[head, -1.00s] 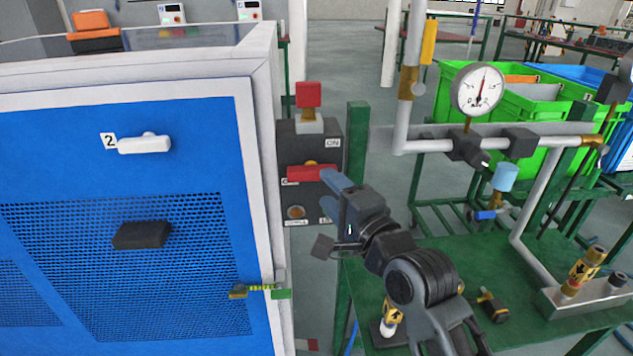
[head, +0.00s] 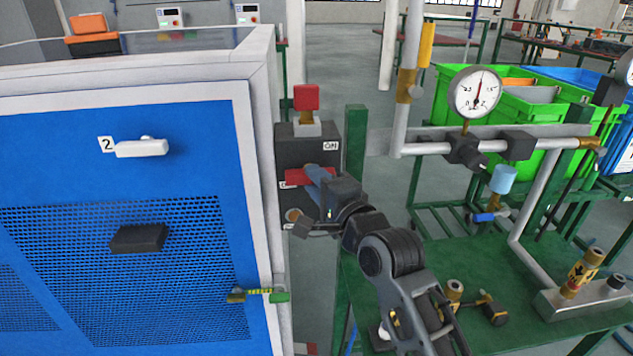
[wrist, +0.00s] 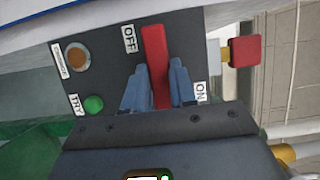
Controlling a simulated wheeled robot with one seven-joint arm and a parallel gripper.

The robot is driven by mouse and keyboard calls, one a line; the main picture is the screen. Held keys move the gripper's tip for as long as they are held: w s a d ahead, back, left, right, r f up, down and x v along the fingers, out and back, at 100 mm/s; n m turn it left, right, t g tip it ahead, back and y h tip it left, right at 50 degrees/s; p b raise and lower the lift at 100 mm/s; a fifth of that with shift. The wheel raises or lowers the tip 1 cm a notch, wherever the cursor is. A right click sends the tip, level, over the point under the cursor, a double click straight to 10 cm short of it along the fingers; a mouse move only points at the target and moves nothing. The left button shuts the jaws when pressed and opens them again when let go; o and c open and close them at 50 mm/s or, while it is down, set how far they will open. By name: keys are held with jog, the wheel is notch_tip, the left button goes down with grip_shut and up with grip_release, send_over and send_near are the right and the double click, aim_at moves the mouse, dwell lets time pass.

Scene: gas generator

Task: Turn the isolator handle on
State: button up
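The isolator's red handle (head: 296,178) lies across the dark isolator box (head: 292,150), level and pointing left in the head view. In the wrist view the red handle (wrist: 154,50) stands between my gripper's (wrist: 160,80) two blue-grey fingers, which sit close against both sides. The OFF label (wrist: 130,39) is left of the handle's outer end and the ON label (wrist: 201,92) is to its right. In the head view my gripper (head: 315,174) covers the handle's right part. The fingers hide the handle's pivot.
A red block on a grey base (head: 306,98) tops the box. A green post (head: 355,150) stands just right of it and the blue-and-white cabinet (head: 180,190) at left. Pipes with a gauge (head: 474,92) rise above the green table (head: 440,260) at right.

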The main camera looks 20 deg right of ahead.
grip_shut()
jog(key=shift+r+p, duration=0.1)
jog(key=shift+p, duration=0.3)
jog(key=n+g+h+p, duration=0.1)
jog(key=n+h+p, duration=0.1)
jog(key=n+p, duration=0.2)
jog(key=n+g+h+p, duration=0.1)
jog(key=n+g+p, duration=0.1)
jog(key=n+p, duration=0.2)
jog(key=a+n+g+h+p, duration=0.1)
jog(key=n+g+h+p, duration=0.1)
jog(key=n+p, duration=0.2)
jog(key=shift+w+r+n+h, duration=0.1)
jog(key=shift+r+n+h, duration=0.2)
jog(key=shift+n, duration=0.3)
dwell(0.5)
